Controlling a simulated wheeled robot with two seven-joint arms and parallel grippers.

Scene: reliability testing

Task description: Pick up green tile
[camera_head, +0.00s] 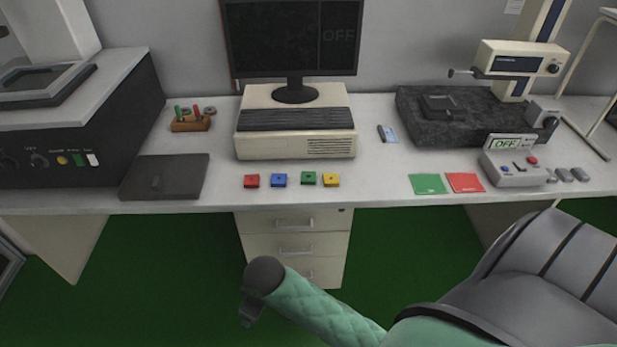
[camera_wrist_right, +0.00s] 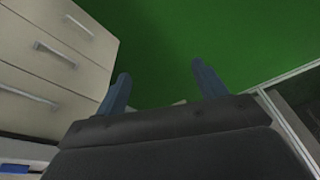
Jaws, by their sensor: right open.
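A flat green tile (camera_head: 428,184) lies on the desk near its front edge, touching or nearly touching a flat red tile (camera_head: 465,182) on its right. A small green block (camera_head: 309,178) sits in a row with red (camera_head: 251,181), blue (camera_head: 279,180) and yellow (camera_head: 331,180) blocks. My right gripper (camera_head: 251,309) is in front of the desk drawers, below the desktop and far from the tile. My left gripper is not in view.
A computer with monitor (camera_head: 295,120) stands behind the blocks. A dark machine (camera_head: 75,125) is at left, a dark flat plate (camera_head: 165,177) beside it. A measuring stand (camera_head: 470,115) and control box (camera_head: 515,167) are at right.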

